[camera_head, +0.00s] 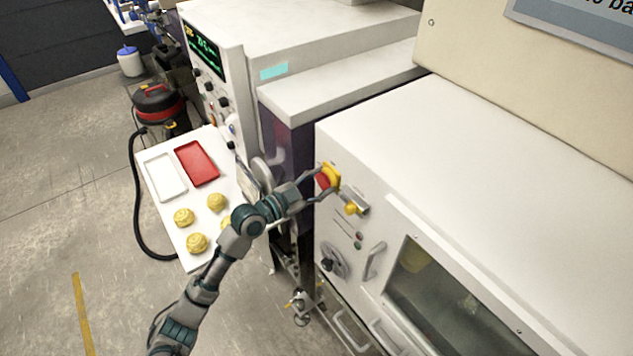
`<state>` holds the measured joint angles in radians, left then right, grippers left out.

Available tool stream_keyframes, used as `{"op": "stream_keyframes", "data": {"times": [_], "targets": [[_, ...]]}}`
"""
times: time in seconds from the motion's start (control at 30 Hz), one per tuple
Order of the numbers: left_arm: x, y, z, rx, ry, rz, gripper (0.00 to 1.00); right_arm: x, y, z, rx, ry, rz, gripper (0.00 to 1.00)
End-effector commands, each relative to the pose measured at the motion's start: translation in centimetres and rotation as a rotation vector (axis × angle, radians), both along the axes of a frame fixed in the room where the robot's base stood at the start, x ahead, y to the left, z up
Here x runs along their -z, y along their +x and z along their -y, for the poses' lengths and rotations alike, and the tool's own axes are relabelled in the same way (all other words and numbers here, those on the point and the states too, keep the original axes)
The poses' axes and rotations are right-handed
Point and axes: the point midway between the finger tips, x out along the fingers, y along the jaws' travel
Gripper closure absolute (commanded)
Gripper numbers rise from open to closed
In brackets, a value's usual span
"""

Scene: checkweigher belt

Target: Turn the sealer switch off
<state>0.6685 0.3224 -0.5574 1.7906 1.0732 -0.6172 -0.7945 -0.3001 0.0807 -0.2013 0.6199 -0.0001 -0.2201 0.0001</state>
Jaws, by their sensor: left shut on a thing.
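A red switch knob on a yellow plate (332,174) sits on the front of the white cabinet (440,120), near its upper left corner. I take it to be the sealer switch. My left gripper (320,182) reaches it from the left, with its fingers shut on the red knob. The fingers partly cover the knob, so its exact turn angle is hard to tell. My right gripper is out of view.
A yellow knob (351,209) juts out just below the switch. A rotary dial (332,262), handle (375,260) and window (450,300) are lower on the cabinet. A white table (222,246) with several yellow items stands left, beneath my arm.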

Motion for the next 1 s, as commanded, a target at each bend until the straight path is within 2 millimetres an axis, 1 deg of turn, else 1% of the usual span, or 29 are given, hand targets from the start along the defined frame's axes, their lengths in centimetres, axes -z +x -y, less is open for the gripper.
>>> {"op": "stream_keyframes", "data": {"times": [0.03,0.3,0.5,0.73,1.0], "targets": [[-0.4,-0.1,0.1,0.003,-0.028,-0.030,0.87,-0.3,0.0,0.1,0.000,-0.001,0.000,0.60],[-0.5,-0.1,0.0,0.002,-0.164,-0.212,0.86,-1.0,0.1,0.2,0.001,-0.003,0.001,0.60],[-0.6,0.0,-0.1,0.001,-0.237,-0.307,0.87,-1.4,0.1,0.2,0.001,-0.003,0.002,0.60],[-0.7,0.0,-0.3,0.000,-0.286,-0.368,0.87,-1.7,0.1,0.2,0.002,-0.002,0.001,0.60],[-0.8,0.1,-0.4,0.000,-0.306,-0.390,0.87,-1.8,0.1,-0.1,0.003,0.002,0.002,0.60]]}}
